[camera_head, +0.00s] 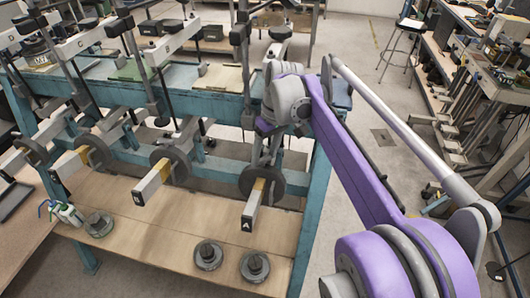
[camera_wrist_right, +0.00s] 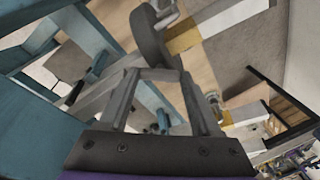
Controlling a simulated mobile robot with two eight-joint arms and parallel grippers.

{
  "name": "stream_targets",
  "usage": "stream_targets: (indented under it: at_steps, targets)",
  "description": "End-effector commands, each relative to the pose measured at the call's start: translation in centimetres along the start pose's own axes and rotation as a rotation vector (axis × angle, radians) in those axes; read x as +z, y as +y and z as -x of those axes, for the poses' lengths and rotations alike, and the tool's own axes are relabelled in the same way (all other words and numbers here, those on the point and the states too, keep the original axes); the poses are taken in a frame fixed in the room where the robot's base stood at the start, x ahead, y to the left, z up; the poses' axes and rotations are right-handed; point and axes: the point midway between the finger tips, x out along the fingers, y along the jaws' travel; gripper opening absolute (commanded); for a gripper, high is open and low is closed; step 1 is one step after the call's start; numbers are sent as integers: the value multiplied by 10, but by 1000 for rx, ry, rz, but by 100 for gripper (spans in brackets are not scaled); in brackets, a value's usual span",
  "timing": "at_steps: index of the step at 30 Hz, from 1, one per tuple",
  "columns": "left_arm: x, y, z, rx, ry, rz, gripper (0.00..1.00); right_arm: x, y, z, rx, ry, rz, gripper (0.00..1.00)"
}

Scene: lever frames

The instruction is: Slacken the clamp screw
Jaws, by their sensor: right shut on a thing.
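My right gripper (camera_head: 268,150) is at the lever marked A (camera_head: 247,222), just behind its dark round weight (camera_head: 262,182). In the right wrist view, the two fingers (camera_wrist_right: 158,78) reach up to the underside of the same round weight (camera_wrist_right: 152,36). They are shut on a small grey part at the weight, which I take to be the clamp screw. The screw itself is mostly hidden between the fingertips, so its turn cannot be told. The lever's yellow band (camera_wrist_right: 183,40) and white end show beside the weight. My left gripper is not in view.
Lever B (camera_head: 148,190) and other levers with similar weights stand to the left on the teal frame (camera_head: 312,215). A stool (camera_head: 402,45) stands at the back right.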

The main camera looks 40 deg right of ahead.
Motion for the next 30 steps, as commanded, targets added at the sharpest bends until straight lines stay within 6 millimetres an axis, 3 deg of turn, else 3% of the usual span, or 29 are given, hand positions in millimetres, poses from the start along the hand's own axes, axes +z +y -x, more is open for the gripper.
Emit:
stream_targets:
  at_steps: [1, 2, 6, 17, 30]
  targets:
    - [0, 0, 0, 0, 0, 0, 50, 0, 0, 0, -1, -1, 0, 9]
    - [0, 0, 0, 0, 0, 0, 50, 0, 0, 0, -1, -1, 0, 68]
    - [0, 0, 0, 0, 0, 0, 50, 0, 0, 0, 0, -1, 0, 94]
    - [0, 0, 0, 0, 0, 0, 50, 0, 0, 4, 0, 0, -1, 95]
    - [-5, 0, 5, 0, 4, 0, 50, 0, 0, 68, 0, 0, -1, 95]
